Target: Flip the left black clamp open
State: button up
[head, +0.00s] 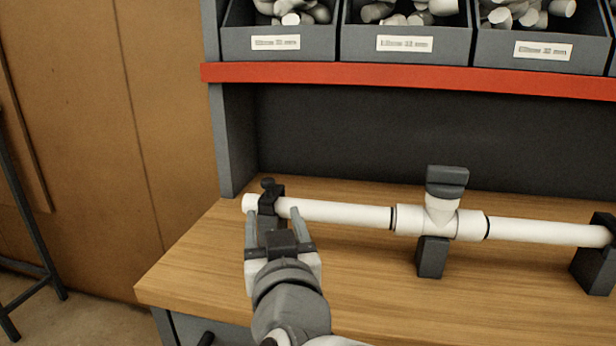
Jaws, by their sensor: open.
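The left black clamp (267,196) sits around the left end of a white pipe (345,212). A small dark knob shows at its top, and its lower part is hidden behind my gripper. My gripper (272,218) is open, with one finger on each side of the clamp as seen from the head. I cannot tell whether the fingers touch the clamp or the pipe. The right black clamp (597,262) holds the pipe's right end at the picture's edge.
A white tee fitting (440,220) with a dark block on top rests mid-pipe on a dark support (432,257). The wooden bench (400,300) is clear in front. A red shelf edge (400,78) with grey bins (280,43) of fittings runs above.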

aim_at(272, 201)
jog(key=p+x, duration=0.5)
jog(key=x, duration=1.2)
jog(key=shift+w+p, duration=0.25)
jog(key=shift+p, duration=0.15)
grip_shut()
dwell(1.0)
